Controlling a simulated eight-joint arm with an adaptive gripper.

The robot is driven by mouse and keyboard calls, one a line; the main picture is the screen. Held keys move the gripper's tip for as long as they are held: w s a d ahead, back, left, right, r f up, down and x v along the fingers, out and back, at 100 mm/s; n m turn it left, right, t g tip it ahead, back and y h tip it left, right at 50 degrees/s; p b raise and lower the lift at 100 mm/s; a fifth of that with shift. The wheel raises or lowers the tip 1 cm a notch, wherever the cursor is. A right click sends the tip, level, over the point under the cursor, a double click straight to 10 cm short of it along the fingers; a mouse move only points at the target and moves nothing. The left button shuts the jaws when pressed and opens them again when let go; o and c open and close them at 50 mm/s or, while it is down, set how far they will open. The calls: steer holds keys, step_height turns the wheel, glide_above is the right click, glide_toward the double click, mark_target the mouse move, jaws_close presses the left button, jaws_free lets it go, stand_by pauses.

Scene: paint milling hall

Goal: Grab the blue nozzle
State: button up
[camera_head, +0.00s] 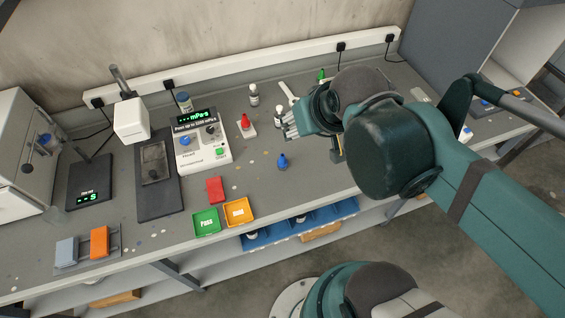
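A small blue nozzle (282,162) stands upright on the grey bench, right of the mPa·s device and near the bench's front half. My gripper (290,129) is above the bench, just beyond the nozzle in the picture and apart from it. Its silver fingers show only in part beside my dark wrist, so I cannot tell how far apart they are. I see nothing clearly held in it.
A red nozzle (245,121) sits on a white block left of my gripper. White bottles (254,95) stand behind. The mPa·s device (202,150), green tray (206,221) and orange tray (239,212) lie left. The bench right around the blue nozzle is clear.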

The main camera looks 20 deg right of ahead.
steer(key=w, duration=0.1)
steer(key=m+g+b, duration=0.4)
steer(key=m+g, duration=0.3)
steer(key=m, duration=0.6)
glide_above(283, 161)
steer(key=w, duration=0.1)
steer(key=f, duration=2.2)
steer(key=shift+d, duration=0.2)
steer(key=shift+w+f+m, duration=0.15)
steer(key=shift+f+m, duration=0.45)
steer(key=shift+f, duration=0.4)
steer(key=shift+f, duration=0.1)
steer(key=shift+f, duration=1.2)
steer(key=shift+f+b, duration=0.55)
steer(key=shift+f, duration=2.05)
